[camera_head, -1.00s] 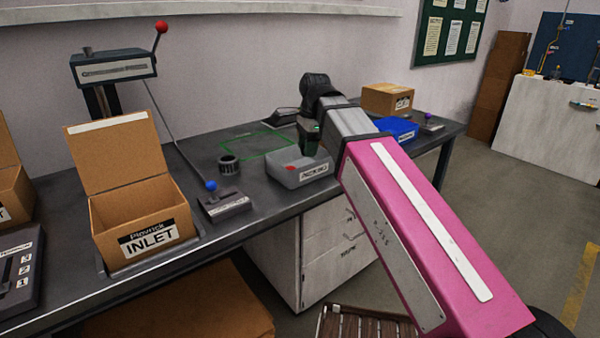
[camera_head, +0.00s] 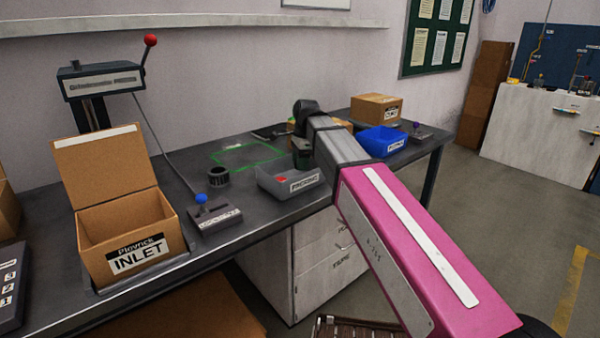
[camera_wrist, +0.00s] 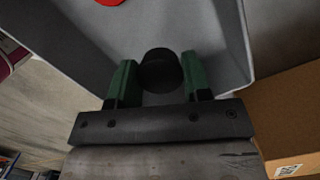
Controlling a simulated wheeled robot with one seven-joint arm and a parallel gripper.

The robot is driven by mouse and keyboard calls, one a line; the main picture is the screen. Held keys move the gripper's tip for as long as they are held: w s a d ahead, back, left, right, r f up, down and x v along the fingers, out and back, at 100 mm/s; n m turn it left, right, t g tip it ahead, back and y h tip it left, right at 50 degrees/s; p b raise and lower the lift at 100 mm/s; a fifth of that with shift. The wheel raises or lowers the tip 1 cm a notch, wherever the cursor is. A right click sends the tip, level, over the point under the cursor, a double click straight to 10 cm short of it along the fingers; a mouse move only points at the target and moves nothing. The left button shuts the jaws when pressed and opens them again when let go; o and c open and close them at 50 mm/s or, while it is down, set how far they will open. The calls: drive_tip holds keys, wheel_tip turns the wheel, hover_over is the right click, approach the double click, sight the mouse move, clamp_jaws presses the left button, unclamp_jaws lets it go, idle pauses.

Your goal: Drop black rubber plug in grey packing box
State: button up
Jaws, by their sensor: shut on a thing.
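My gripper (camera_wrist: 159,60) is shut on the black rubber plug (camera_wrist: 160,78), a dark round piece between its two green fingers in the wrist view. In that view the plug is seen against the inside of the grey packing box (camera_wrist: 212,22); I cannot tell whether it touches the floor of the box. In the head view the grey packing box (camera_head: 304,184) is a low, open tray with a white label on the table. My gripper (camera_head: 302,158) points down at its back right part. The plug is hidden in the head view.
A red piece (camera_head: 281,179) is at the grey box's left side. A black ring (camera_head: 217,178) and a blue-knobbed lever box (camera_head: 215,217) stand to its left. The open INLET carton (camera_head: 136,258) is further left.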

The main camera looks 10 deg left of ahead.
sight(300, 172)
drive_tip(key=shift+f, duration=1.95)
drive_tip(key=shift+f, duration=0.15)
drive_tip(key=o, duration=0.9)
drive_tip(key=r, duration=0.4)
drive_tip(key=d+r, duration=0.1)
drive_tip(key=r, duration=0.7)
drive_tip(key=shift+w+d+r, duration=0.15)
drive_tip(key=shift+w, duration=0.15)
